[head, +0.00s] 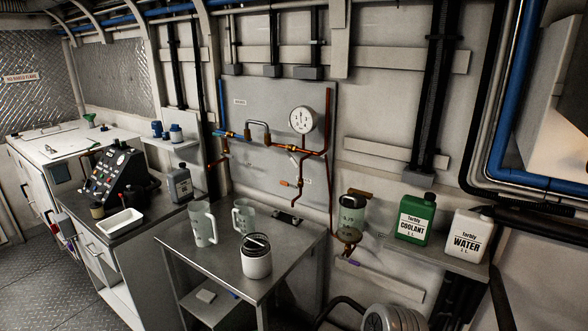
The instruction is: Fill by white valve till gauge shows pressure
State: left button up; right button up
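A round white pressure gauge (303,120) hangs at the upper right of a grey wall panel (262,98). Its needle is too small to read. Copper pipes (312,153) run below and beside it, with a curved silver pipe (258,126) to its left. A small pale fitting (292,147) sits on the pipe under the gauge; I cannot tell whether it is the white valve. An orange handle (284,183) shows lower on the panel. A clear vessel marked 0.75 (350,217) stands to the right on the pipework. Neither gripper is in view.
A metal table (222,270) below the panel holds two clear jugs (202,224) and a white canister (257,260). A shelf (455,262) at right holds a green coolant bottle (414,220) and a white water bottle (466,236). A counter with a black control box (117,175) stands left.

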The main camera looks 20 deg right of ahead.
aim_at(292, 158)
jog(key=u, duration=0.3)
jog(key=i, duration=1.2)
jog(key=z, duration=0.8)
